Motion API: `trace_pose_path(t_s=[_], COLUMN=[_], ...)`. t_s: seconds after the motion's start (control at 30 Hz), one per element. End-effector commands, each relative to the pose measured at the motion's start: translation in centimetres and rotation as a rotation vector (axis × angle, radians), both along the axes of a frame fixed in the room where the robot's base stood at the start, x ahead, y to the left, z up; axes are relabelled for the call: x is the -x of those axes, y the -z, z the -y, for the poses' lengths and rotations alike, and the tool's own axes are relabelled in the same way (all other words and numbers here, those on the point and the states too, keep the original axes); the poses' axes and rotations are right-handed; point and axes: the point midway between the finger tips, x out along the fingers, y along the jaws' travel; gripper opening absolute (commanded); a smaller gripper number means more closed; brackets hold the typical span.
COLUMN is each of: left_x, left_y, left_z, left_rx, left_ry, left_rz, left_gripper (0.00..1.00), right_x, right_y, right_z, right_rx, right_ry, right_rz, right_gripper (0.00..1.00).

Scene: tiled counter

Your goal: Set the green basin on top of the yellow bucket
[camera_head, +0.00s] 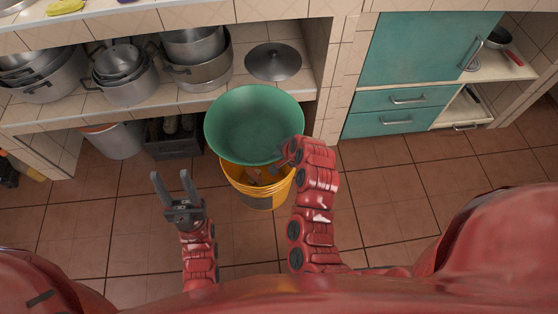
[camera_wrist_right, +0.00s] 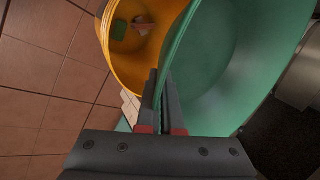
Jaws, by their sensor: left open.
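The green basin (camera_head: 254,122) is a wide round bowl, held above the floor and overlapping the far part of the yellow bucket (camera_head: 262,196) in the head view. My right gripper (camera_wrist_right: 162,105) is shut on the basin's rim; in the head view its fingers (camera_head: 287,152) are at the basin's near right edge. The right wrist view shows the green basin (camera_wrist_right: 225,60) on the right and the yellow bucket (camera_wrist_right: 118,72) on the left, with small items inside. I cannot tell if basin and bucket touch. My left gripper (camera_head: 173,187) is open and empty, left of the bucket.
A tiled shelf behind holds several metal pots (camera_head: 125,75) and a dark lid (camera_head: 273,62). A grey bucket (camera_head: 115,140) and a dark crate (camera_head: 172,140) stand under it. Teal cabinets (camera_head: 425,50) are at the right. The tiled floor (camera_head: 385,200) right of my right arm is clear.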

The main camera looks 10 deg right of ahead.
Motion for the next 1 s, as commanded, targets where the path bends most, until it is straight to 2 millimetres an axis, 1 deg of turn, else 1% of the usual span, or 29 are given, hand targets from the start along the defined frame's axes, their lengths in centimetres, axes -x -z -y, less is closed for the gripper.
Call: trace_pose_path(t_s=[0.03, 0.17, 0.37, 0.9, 1.0], left_x=[0.0, 0.0, 0.0, 0.0, 0.0], left_y=[0.4, 0.6, 1.7, 6.5, 6.8], left_z=[0.0, 0.0, 0.0, 0.0, 0.0], left_rx=[0.000, 0.000, 0.000, 0.000, 0.000], left_ry=[0.000, 0.000, 0.000, 0.000, 0.000], left_rz=[0.000, 0.000, 0.000, 0.000, 0.000], left_gripper=[0.50, 0.50, 0.50, 0.50, 0.50], right_x=[0.0, 0.0, 0.0, 0.0, 0.0], right_y=[0.3, 0.5, 1.9, 7.8, 8.7], right_z=[0.0, 0.1, 0.1, 0.1, 0.1], right_rx=[0.000, 0.002, 0.003, 0.003, 0.003], right_ry=[0.017, 0.032, 0.029, 0.028, 0.027], right_rz=[0.001, 0.000, -0.001, -0.001, -0.002], right_gripper=[0.00, 0.00, 0.00, 0.00, 0.00])
